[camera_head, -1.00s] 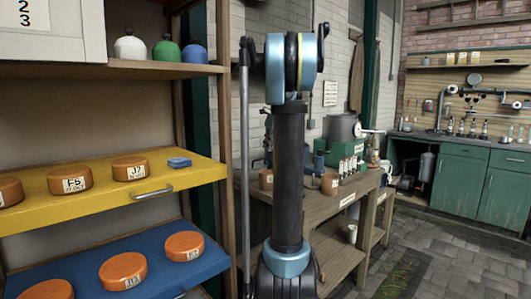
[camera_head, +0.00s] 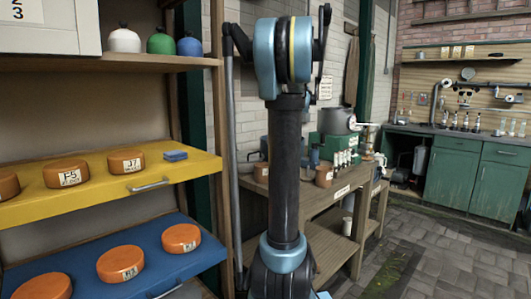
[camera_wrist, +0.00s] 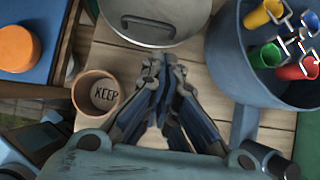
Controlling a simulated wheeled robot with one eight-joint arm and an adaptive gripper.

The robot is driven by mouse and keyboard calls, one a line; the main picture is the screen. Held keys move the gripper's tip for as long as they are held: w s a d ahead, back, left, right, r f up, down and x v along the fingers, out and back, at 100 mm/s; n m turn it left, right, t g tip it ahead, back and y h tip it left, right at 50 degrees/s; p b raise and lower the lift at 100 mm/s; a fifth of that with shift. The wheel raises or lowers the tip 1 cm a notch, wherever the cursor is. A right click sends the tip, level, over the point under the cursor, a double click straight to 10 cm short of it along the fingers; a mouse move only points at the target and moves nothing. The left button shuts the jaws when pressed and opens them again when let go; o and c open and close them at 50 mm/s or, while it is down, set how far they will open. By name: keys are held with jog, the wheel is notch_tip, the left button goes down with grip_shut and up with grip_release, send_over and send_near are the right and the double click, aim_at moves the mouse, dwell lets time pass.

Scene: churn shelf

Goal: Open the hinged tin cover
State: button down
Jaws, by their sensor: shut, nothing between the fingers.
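In the wrist view, a round grey metal lid (camera_wrist: 150,22) with a bar handle lies at the top edge, partly cut off. To its right, a round blue-grey tin (camera_wrist: 228,62) holds yellow, green, blue and red tubes. I cannot tell which of these is the hinged cover, and no hinge shows clearly. My gripper (camera_wrist: 162,62) is shut and empty, its tips just below the lid's near rim in the picture. I cannot tell whether they touch it.
A clay pot marked KEEP (camera_wrist: 97,94) stands close left of my fingers. A dark cylinder (camera_wrist: 254,160) is at lower right.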

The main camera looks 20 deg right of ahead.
jog(key=x, duration=0.9)
jog(key=shift+w+a+f, duration=0.2)
jog(key=shift+f, duration=0.05)
